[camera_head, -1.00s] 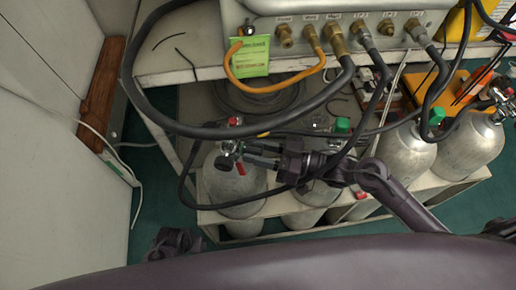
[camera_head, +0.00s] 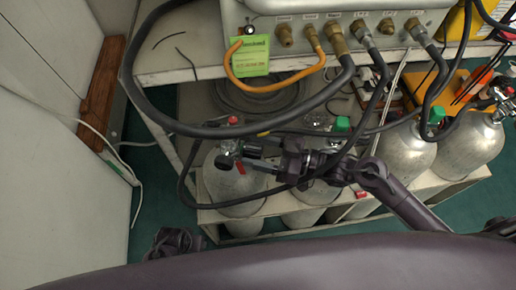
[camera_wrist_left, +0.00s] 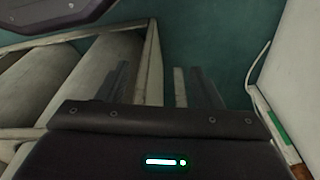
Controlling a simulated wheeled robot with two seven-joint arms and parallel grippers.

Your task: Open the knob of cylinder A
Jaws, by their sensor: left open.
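My left gripper is low at the left in the head view (camera_head: 174,242).
More grey cylinders (camera_head: 405,153) stand to the right in the white rack (camera_head: 345,211). Black hoses (camera_head: 190,128) loop from the panel (camera_head: 380,28) around my right arm. A green tag (camera_head: 251,57) hangs from the panel. White cabinets (camera_head: 50,170) stand at the left.

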